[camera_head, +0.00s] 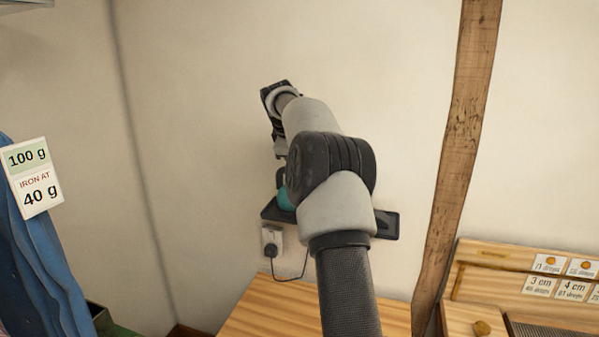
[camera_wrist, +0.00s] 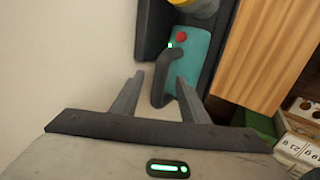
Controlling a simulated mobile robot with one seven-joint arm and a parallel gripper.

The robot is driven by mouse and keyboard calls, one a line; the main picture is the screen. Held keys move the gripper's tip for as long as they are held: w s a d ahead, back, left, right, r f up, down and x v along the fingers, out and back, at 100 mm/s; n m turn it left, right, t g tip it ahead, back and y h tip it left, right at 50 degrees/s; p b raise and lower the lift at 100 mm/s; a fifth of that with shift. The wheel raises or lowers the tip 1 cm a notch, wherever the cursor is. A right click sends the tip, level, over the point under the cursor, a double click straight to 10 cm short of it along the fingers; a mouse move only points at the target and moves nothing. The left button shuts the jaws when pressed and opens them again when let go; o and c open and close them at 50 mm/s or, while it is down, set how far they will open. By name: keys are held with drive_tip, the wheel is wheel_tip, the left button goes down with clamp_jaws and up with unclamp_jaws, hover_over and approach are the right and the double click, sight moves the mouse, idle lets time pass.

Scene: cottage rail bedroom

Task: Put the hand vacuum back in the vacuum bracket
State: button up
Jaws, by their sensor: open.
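The hand vacuum (camera_wrist: 186,58) shows in the wrist view, with a teal body, a red button, a dark loop handle and a yellow-grey part at the top edge. In the head view only a small teal piece (camera_head: 285,201) shows beside my arm. The dark vacuum bracket (camera_head: 388,224) is on the wall, its middle hidden by my arm. The vacuum lies against dark surfaces there; I cannot tell whether it is fully seated. My gripper (camera_wrist: 160,77) is open, its fingertips on either side of the handle, with no clear grip on it.
A wall socket (camera_head: 271,240) with a plug and cable is below the bracket. A wooden surface (camera_head: 260,310) lies below. A wooden post (camera_head: 462,130) and a wooden rack with cards (camera_head: 510,262) stand to the right. Blue cloth (camera_head: 40,270) hangs at left.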

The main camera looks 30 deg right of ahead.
drive_tip(key=v, duration=1.3)
drive_tip(key=shift+r, duration=0.15)
drive_tip(key=shift+a, duration=0.1)
